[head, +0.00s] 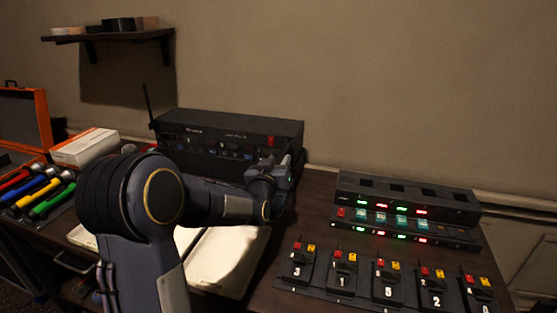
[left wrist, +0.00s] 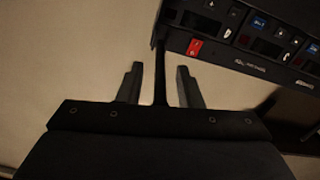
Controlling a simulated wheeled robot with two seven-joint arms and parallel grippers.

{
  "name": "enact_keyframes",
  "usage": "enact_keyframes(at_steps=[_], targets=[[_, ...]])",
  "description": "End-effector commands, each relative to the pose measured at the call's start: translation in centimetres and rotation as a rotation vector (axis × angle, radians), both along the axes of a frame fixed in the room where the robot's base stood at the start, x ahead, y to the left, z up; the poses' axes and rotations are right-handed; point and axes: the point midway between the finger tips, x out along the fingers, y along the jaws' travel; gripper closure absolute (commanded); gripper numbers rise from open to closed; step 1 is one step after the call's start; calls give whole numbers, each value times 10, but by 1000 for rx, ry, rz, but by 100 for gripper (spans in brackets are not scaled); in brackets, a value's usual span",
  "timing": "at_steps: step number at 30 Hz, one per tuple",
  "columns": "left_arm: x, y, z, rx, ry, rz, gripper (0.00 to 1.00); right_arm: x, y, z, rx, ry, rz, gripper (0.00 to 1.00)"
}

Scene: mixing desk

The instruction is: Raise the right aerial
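The black radio unit (head: 228,133) stands at the back of the desk, with a red switch (head: 271,141) near its right end. Its left aerial (head: 148,104) sticks up, leaning slightly left. The right aerial (left wrist: 160,72) shows in the left wrist view as a thin black rod beside the unit's end, near the red switch. In the head view I cannot make it out near my gripper. My left gripper (head: 284,168) is at the unit's right end. In the left wrist view its fingers (left wrist: 159,86) are open, one each side of the rod, with gaps. My right gripper is out of view.
A charging rack (head: 408,196) with green and red lights stands right, behind several numbered packs (head: 342,275). Coloured-handled tools (head: 40,190) and a white box (head: 84,148) are left.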

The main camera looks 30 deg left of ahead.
Motion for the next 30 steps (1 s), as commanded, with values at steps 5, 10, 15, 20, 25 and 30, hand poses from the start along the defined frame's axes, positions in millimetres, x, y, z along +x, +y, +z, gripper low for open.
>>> enact_keyframes(at_steps=[5,10,15,20,25,30], targets=[[7,2,0,-1,1,0,67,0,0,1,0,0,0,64],[7,2,0,-1,1,0,67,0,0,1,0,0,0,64],[7,2,0,-1,1,0,87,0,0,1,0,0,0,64],[7,2,0,-1,1,0,100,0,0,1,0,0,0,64],[7,2,0,-1,0,0,100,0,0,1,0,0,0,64],[6,2,3,-3,7,0,100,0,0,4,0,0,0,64]])
